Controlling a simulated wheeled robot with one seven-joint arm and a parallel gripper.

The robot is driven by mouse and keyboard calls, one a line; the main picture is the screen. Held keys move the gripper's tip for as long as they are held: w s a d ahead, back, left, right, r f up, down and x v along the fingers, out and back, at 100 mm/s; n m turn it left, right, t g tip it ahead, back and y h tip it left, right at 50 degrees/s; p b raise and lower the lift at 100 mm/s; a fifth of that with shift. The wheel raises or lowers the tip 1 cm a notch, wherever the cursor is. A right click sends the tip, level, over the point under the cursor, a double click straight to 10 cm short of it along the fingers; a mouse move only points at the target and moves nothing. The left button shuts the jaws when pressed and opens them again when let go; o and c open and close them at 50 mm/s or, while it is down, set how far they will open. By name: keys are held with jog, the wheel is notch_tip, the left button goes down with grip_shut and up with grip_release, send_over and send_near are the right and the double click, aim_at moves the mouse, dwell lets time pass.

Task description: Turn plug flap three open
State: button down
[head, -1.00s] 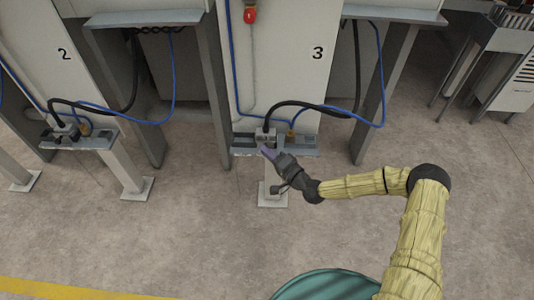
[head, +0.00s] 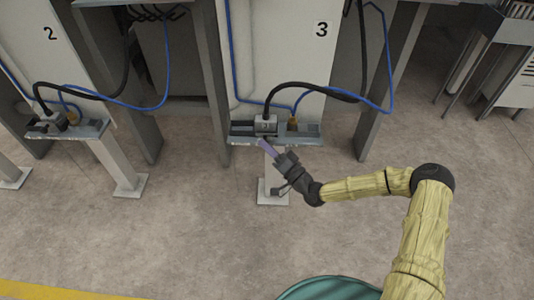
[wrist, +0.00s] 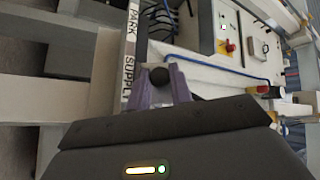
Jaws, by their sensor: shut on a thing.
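Station three, marked 3 (head: 321,29), has a shelf (head: 308,141) with a grey plug block (head: 265,125) on it. A thick black cable runs into this block. My gripper (head: 264,146) has purple fingers and reaches the front edge of the shelf, just below the block. In the wrist view, my gripper (wrist: 160,88) has its fingers around a small dark round knob (wrist: 159,77), beside the strip labelled PARK and SUPPLY (wrist: 131,50). The gripper is shut on this knob. I cannot make out the flap itself or how far it is turned.
A yellow fitting (head: 293,122) with a blue cable sits right of the block. Grey posts (head: 380,90) flank the station. Station two's shelf (head: 90,130) is to the left. A grey machine (head: 495,55) stands at the right. The floor in front is clear.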

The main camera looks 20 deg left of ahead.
notch_tip(320, 180, down, 3)
jog(key=n+g+y+b, duration=0.1)
jog(key=n+y+b, duration=0.1)
jog(key=n+b, duration=0.1)
jog(key=n+g+y+b, duration=0.2)
jog(key=n+b, duration=0.2)
jog(key=b, duration=0.2)
jog(key=n+g+y+b, duration=0.2)
jog(key=n+b, duration=0.1)
jog(key=b, duration=0.1)
jog(key=shift+w+d+f+n, duration=0.1)
jog(key=shift+f+n, duration=0.1)
jog(key=shift+n, duration=0.1)
jog(key=shift+r+n+g+y+b, duration=0.1)
jog(key=shift+n+g+y+b, duration=0.2)
jog(key=shift+b, duration=0.05)
jog(key=c, duration=1.3)
grip_release()
jog(key=shift+o, duration=0.2)
